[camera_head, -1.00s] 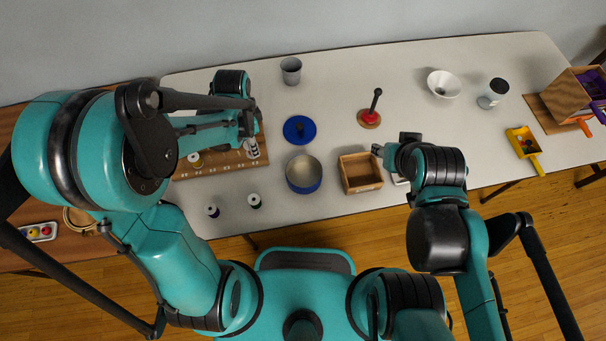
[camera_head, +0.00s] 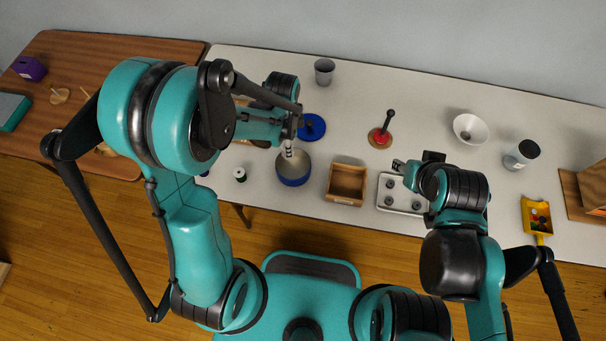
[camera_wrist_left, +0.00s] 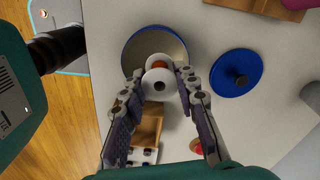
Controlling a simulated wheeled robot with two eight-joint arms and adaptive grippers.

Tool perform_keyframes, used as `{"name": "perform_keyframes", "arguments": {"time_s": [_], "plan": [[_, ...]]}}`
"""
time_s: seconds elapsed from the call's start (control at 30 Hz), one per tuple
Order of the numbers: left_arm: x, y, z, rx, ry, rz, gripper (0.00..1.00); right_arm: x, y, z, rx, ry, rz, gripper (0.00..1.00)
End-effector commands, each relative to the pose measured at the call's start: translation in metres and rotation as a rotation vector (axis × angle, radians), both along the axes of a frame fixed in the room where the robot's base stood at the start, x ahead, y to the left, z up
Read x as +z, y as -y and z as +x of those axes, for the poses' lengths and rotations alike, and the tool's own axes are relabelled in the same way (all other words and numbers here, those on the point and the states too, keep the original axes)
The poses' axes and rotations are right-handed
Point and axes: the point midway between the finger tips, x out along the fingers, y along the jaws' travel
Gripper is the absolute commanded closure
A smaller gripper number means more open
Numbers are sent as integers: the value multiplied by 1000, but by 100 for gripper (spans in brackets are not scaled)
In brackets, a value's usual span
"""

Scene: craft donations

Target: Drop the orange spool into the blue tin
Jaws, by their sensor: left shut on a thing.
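The blue tin (camera_head: 293,181) stands open on the white table, left of the wooden box. It also shows in the left wrist view (camera_wrist_left: 131,52), with a grey inside. My left gripper (camera_head: 288,149) is over the tin, its fingers pointing down. In the left wrist view, my left gripper (camera_wrist_left: 160,86) is shut on a spool (camera_wrist_left: 158,76) with white ends and a little orange showing. The spool is in front of the tin's opening; its height above the rim is unclear. My right gripper (camera_head: 398,166) is over the metal tray, its fingers too small to judge.
A blue lid (camera_head: 312,127) lies just behind the tin. The wooden box (camera_head: 346,183) stands to its right, then the metal tray (camera_head: 401,194). A grey cup (camera_head: 324,71) is at the back.

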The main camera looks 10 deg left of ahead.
Motion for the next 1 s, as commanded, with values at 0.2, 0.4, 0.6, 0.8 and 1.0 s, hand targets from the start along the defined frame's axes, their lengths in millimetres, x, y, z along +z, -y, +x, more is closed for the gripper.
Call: {"name": "perform_keyframes", "arguments": {"time_s": [0.2, 0.4, 0.6, 0.8, 1.0], "plan": [[-10, 1, 1, -11, 0, 0, 80, -7, 0, 0, 0, 0, 0, 60], [-32, 1, 1, -10, 0, 0, 80, -24, 0, 0, 0, 0, 0, 60], [-55, 1, 1, -10, 0, 0, 80, -41, 0, 0, 0, 0, 0, 60], [-62, 1, 1, -9, 0, 0, 80, -45, 0, 0, 0, 0, 0, 60], [-61, 1, 1, -9, 0, 0, 66, -44, 0, 0, 0, 0, 0, 60]]}}
